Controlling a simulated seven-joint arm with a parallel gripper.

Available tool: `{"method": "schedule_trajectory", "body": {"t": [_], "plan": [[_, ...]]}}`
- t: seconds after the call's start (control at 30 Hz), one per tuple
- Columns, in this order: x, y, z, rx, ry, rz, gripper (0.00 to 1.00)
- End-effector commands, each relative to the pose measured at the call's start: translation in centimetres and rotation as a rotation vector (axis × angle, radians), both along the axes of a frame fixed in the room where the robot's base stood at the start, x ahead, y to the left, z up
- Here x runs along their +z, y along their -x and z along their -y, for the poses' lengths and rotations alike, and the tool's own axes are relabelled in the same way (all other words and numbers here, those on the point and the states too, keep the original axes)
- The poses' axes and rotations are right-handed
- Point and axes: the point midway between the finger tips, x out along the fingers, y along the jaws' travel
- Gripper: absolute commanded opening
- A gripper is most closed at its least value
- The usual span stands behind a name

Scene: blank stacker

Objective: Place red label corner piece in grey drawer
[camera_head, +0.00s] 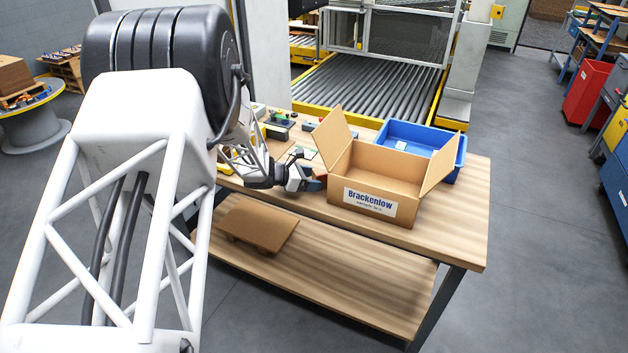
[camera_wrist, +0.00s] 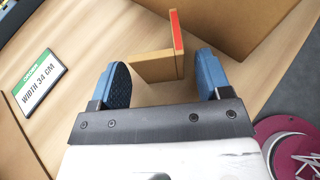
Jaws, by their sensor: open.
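The corner piece is an L-shaped brown cardboard piece (camera_wrist: 153,66) with a red label strip (camera_wrist: 177,32) along one leg. It stands on the wooden table in the wrist view. My gripper (camera_wrist: 162,66) is open, with one blue finger on each side of the piece's near part. A gap shows at the left finger; the right finger is close, and I cannot tell if it touches. In the head view my gripper (camera_head: 312,184) is low over the table, left of the cardboard box, and the piece is hard to make out. I cannot pick out a grey drawer in either view.
The open Brackenlow cardboard box (camera_head: 400,187) stands just right of my gripper, flaps spread. A blue tray (camera_head: 455,160) is behind it. A green-and-white "WIDTH 34 CM" sign (camera_wrist: 39,83) lies to the left in the wrist view. The table's right end (camera_head: 462,225) is clear.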

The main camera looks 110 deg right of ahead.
Motion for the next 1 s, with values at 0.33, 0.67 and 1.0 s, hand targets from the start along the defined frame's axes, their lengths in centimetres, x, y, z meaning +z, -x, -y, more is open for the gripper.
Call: {"method": "schedule_trajectory", "body": {"t": [0.33,0.67,1.0], "plan": [[1.8,-4.4,0.1,0.002,0.001,0.001,0.71],[3.5,-8.5,0.1,0.001,-0.001,0.000,0.71],[4.1,-10.0,0.1,-0.001,0.000,0.000,0.71]]}}
